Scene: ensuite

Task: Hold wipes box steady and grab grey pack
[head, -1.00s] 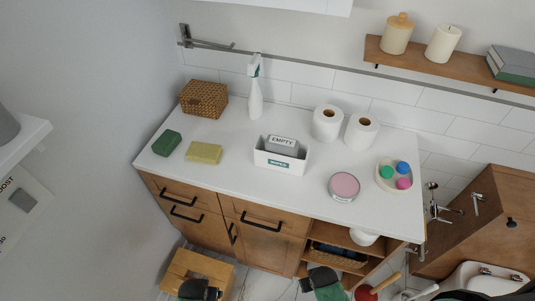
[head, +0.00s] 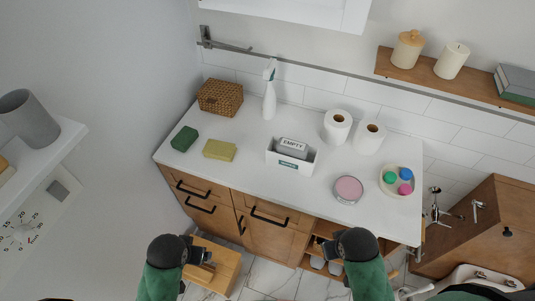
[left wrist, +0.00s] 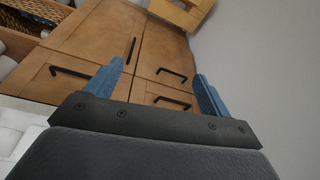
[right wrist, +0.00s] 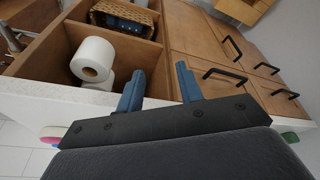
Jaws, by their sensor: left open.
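The white wipes box (head: 291,163) stands upright on the white counter, with a teal label on its front. The grey pack (head: 292,146), marked "EMPTY", sits inside it with its upper part showing above the rim. My left gripper (head: 205,254) is in front of the cabinet drawers, below the counter edge; in the left wrist view its blue fingers (left wrist: 159,83) are apart with nothing between them. My right gripper (head: 325,249) is in front of the open shelves; in the right wrist view its blue fingers (right wrist: 160,88) are apart and empty. Neither touches the box.
A yellow sponge (head: 219,150), green block (head: 184,138), wicker basket (head: 220,97), spray bottle (head: 270,92), paper rolls (head: 337,126), pink-topped tin (head: 348,190) and tray (head: 407,193) surround the box. A wooden stool (head: 218,270) stands below. Counter in front of the box is clear.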

